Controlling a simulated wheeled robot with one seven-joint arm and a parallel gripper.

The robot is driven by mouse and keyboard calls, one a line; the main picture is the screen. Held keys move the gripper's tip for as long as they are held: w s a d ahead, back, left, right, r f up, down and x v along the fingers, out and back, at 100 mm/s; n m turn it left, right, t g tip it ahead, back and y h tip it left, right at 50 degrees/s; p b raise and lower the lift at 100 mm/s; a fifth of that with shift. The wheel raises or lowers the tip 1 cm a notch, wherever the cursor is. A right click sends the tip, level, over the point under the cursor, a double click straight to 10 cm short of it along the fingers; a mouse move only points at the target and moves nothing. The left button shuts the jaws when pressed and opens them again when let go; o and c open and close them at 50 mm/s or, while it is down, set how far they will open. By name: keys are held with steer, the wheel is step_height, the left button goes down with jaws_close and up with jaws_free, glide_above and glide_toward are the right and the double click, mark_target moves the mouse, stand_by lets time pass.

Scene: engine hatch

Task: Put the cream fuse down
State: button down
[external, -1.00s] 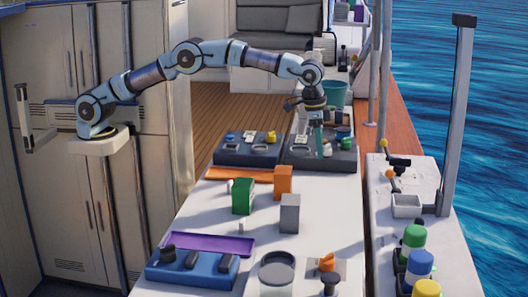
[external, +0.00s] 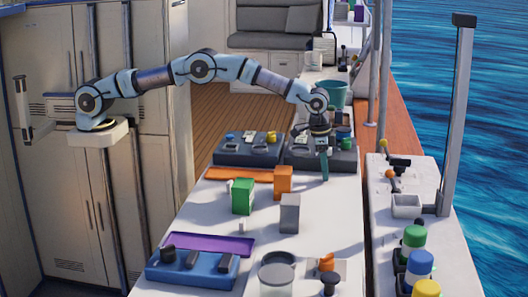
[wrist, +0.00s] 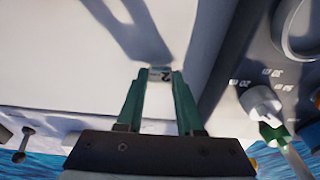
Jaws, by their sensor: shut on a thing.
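In the external view my gripper (external: 324,180) points down over the white counter (external: 338,215), just in front of the right dark panel (external: 300,157). The fuse is too small to make out there. I cannot tell whether the fuse touches the counter.
An orange box (external: 283,180), a green box (external: 243,197) and a grey box (external: 290,213) stand to the left and nearer the camera. A second dark panel (external: 235,157) lies at the left. The counter right of the grey box is clear.

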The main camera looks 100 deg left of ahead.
steer(key=shift+f, duration=0.15)
steer(key=shift+f, duration=0.1)
steer(key=c, duration=0.5)
jaws_free()
steer(key=shift+c, duration=0.2)
step_height(320, 180, up, 11)
steer(key=s+b, duration=0.2)
steer(key=b, duration=0.1)
steer(key=s+d+f, duration=0.1)
steer(key=s, duration=2.1)
steer(key=s+d+f+m, duration=0.1)
steer(key=s+d, duration=0.1)
steer(key=s, duration=2.1)
steer(key=shift+d+f, duration=0.15)
steer(key=shift+f, duration=0.2)
